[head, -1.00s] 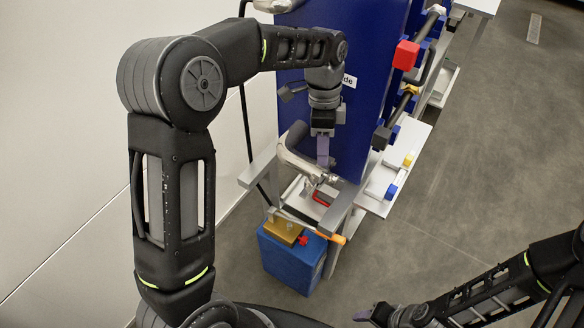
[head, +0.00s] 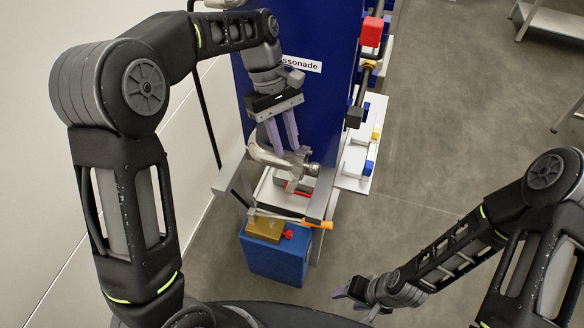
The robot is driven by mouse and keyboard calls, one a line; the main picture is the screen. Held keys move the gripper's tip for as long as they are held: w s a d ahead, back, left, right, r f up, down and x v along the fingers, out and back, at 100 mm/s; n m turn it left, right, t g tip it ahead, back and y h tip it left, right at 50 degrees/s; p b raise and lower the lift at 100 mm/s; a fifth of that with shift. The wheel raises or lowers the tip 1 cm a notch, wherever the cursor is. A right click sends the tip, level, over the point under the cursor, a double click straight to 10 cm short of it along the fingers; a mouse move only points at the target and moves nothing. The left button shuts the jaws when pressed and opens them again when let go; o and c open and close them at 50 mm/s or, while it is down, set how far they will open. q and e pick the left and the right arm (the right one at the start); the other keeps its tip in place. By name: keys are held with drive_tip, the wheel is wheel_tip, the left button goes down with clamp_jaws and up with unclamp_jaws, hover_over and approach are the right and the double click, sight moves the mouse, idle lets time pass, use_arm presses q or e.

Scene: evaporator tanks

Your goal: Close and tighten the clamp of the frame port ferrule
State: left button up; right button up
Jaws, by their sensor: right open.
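The frame port ferrule with its silver clamp (head: 302,160) sits at the end of a bent metal pipe (head: 262,152), low in front of the blue panel. My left gripper (head: 285,150) points down from above, its two purple fingers apart and their tips at the pipe end and clamp. The tips overlap the metal there, so I cannot tell whether they press on the clamp or how far it is closed. My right gripper (head: 342,291) is open and empty, low at the right, far from the clamp.
The blue panel (head: 318,110) rises behind the clamp. A grey frame (head: 326,192) surrounds a white tray (head: 285,199) with a red part. An orange-handled tool (head: 317,224) lies across above a blue box (head: 274,259). A white side shelf (head: 354,160) stands right.

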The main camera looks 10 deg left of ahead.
sight(294, 175)
use_arm(q)
drive_tip(key=shift+d+f, duration=0.1)
drive_tip(key=shift+d, duration=0.05)
drive_tip(key=p+x, duration=0.1)
drive_tip(key=x, duration=0.6)
drive_tip(key=shift+s+f, duration=0.1)
drive_tip(key=shift+f, duration=0.15)
clamp_jaws()
